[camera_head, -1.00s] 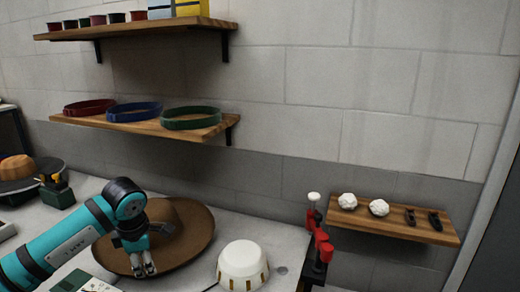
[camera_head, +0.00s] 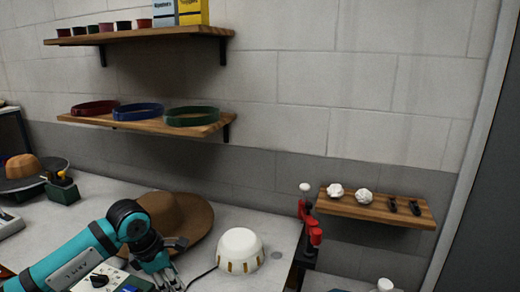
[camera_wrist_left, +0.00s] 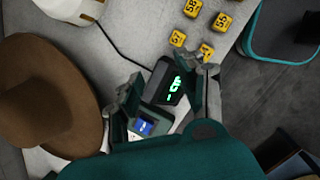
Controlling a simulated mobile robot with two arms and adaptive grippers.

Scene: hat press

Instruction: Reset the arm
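My left arm enters the head view from the lower left. Its gripper (camera_head: 168,284) is low in the picture, in front of the brown hat (camera_head: 190,215) and left of the white dome (camera_head: 240,247). In the left wrist view the two fingers of the left gripper (camera_wrist_left: 166,95) are spread apart with nothing held between them. Beyond them, a dark box with green digits (camera_wrist_left: 172,80) and a small device with a blue screen (camera_wrist_left: 147,124) show on the bench. The hat (camera_wrist_left: 45,95) is at the left there, clear of the fingers. My right gripper is not in view.
Several yellow numbered tags (camera_wrist_left: 193,8) lie near the bench edge. Red-handled parts (camera_head: 312,235) stand right of the dome. A small wall shelf (camera_head: 375,207) holds white lumps. Another shelf (camera_head: 150,125) holds coloured bands.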

